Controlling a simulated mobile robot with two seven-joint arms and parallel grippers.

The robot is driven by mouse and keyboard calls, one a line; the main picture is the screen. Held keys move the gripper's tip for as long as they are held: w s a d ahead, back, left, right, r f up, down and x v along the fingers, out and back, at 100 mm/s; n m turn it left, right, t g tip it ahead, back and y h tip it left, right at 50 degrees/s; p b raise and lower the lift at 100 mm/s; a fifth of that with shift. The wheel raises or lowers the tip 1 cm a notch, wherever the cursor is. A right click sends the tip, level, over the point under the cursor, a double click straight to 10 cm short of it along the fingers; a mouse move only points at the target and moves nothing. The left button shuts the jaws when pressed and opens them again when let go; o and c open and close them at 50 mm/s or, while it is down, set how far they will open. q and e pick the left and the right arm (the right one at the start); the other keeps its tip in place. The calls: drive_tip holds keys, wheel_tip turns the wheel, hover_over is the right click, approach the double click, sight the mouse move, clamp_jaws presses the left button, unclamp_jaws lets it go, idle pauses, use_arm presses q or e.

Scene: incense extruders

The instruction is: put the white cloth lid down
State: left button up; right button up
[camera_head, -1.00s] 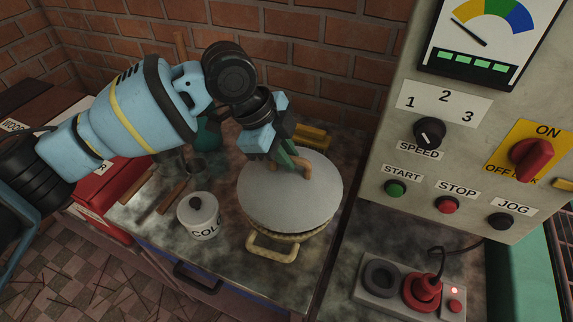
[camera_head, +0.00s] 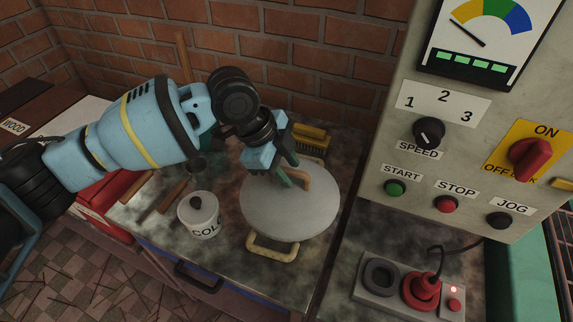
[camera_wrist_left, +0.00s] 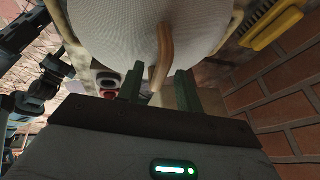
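The white cloth lid (camera_head: 290,210) is a round pale disc with a curved wooden handle (camera_head: 318,179). It lies about level over a round vessel with a tan loop handle (camera_head: 273,249) on the worktop. The lid hides nearly all of the vessel. My left gripper (camera_head: 287,170) is over the lid's far side, its green fingers around the wooden handle. In the left wrist view the fingers (camera_wrist_left: 160,90) stand apart, with a gap on each side of the handle (camera_wrist_left: 162,50). The left gripper looks open. My right gripper is in neither view.
A white lidded pot (camera_head: 199,217) marked "COL..." stands left of the lid. A yellow brush (camera_head: 311,137) lies behind it by the brick wall. A control panel (camera_head: 440,160) rises at the right. Worktop (camera_head: 225,262) is bare in front.

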use_arm(q)
drive_tip(key=v, duration=1.2)
drive_tip(key=shift+r, duration=0.15)
idle(0.4)
